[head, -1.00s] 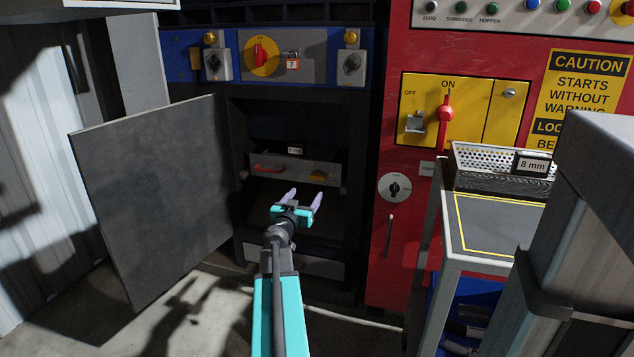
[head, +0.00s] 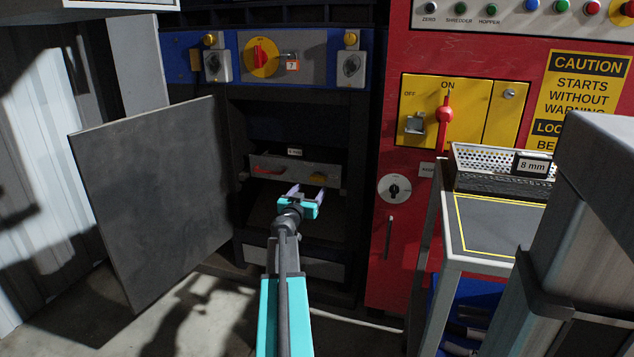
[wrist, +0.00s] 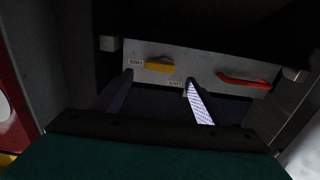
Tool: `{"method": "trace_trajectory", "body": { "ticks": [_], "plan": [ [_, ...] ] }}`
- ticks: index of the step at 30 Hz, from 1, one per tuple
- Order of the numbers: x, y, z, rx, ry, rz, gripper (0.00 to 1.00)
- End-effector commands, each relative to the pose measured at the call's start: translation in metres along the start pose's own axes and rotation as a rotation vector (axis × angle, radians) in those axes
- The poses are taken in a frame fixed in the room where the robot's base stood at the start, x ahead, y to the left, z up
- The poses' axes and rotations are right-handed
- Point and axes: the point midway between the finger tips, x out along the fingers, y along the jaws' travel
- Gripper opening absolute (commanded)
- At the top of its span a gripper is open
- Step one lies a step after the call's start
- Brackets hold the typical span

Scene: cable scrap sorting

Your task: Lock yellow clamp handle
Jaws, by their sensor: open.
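The yellow clamp handle (head: 318,178) is on the grey drawer-like front (head: 280,168) inside the open cabinet, at its right side in the head view. In the wrist view the yellow handle (wrist: 159,65) lies flat across the pale panel, ahead of my gripper (wrist: 158,78) and between its fingers in the picture. A red handle (head: 267,171) sits at the other end of the same front; it also shows in the wrist view (wrist: 242,79). My gripper (head: 309,190) is open and empty, just short of the panel. Contact with the yellow handle does not show.
The cabinet door (head: 150,200) stands open on the left. A red machine (head: 395,130) with a yellow switch panel is on the right. A bench (head: 490,230) with a perforated tray marked 8 mm (head: 480,165) stands further right. The cabinet interior is dark.

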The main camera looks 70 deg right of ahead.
Motion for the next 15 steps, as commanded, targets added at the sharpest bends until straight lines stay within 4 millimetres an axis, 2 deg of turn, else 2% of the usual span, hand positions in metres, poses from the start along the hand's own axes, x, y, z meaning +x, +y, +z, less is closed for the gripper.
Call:
{"method": "trace_trajectory", "body": {
  "ticks": [15],
  "plan": [
    [0.048, 0.000, 0.000, 0.000, 0.000, 0.001, 0.67]
  ]
}}
